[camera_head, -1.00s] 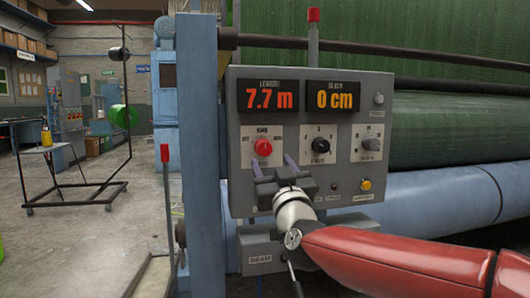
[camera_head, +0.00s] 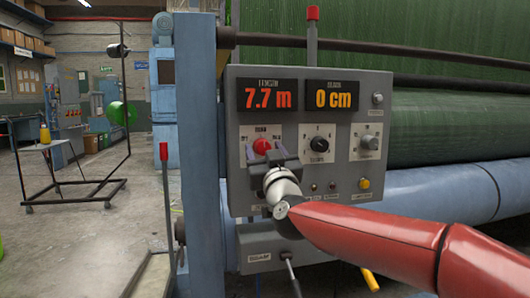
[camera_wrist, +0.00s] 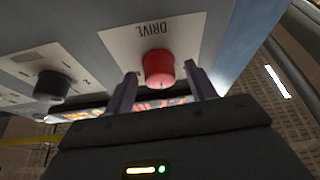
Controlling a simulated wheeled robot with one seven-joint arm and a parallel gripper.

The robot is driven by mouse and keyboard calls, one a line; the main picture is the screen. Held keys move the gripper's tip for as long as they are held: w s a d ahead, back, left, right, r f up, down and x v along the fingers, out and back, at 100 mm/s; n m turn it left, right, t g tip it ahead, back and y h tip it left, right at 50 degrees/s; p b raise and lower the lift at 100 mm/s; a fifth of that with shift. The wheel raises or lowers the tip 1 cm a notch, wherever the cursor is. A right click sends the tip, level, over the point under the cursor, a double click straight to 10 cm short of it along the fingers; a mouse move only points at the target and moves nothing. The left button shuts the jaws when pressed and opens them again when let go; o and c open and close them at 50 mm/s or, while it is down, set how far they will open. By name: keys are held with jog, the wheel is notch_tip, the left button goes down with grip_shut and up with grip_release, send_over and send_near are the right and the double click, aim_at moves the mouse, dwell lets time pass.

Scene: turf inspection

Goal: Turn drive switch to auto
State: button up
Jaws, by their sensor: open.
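The drive switch is a red round knob (camera_head: 262,146) on a white plate at the left of the grey control panel (camera_head: 300,75). In the wrist view the red knob (camera_wrist: 158,68) shows close up under an upside-down "DRIVE" label (camera_wrist: 158,28). My gripper (camera_head: 265,152) is open at the knob, just below and in front of it. In the wrist view the two fingertips of my gripper (camera_wrist: 161,76) lie to either side of the knob, with gaps. How deep they reach around it I cannot tell. The knob's pointer and position markings are not readable.
A black knob (camera_head: 320,145) and a grey knob (camera_head: 369,142) sit to the right on the panel. Displays above read 7.7 m (camera_head: 268,96) and 0 cm (camera_head: 332,96). A yellow button (camera_head: 363,183) is lower right. A blue post (camera_head: 203,150) stands left of the panel.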

jog(key=c, duration=1)
jog(key=shift+o, duration=0.2)
jog(key=shift+a+f+m+h+b, duration=0.1)
jog(key=shift+m+h+b, duration=0.35)
jog(key=shift+b, duration=0.2)
jog(key=shift+s+a+m+t+h+b, duration=0.1)
jog(key=shift+m+t+h+b, duration=0.25)
jog(key=shift+m+b, duration=0.4)
jog(key=shift+s+a+m+h+b, duration=0.15)
jog(key=shift+m+h+b, duration=0.45)
jog(key=shift+m, duration=0.5)
jog(key=shift+r+m+h, duration=0.2)
jog(key=shift+m+h, duration=0.4)
jog(key=shift+m, duration=0.6)
jog(key=m+h+p, duration=0.1)
jog(key=m, duration=0.2)
jog(key=shift+r+m, duration=0.15)
jog(key=shift+m, duration=0.25)
jog(key=shift+m+g+h+p, duration=0.4)
jog(key=shift+m+h+p, duration=0.4)
jog(key=shift+m, duration=0.6)
jog(key=shift+m+g+h+p, duration=0.35)
jog(key=shift+m+h+p, duration=0.45)
jog(key=shift+m, duration=0.6)
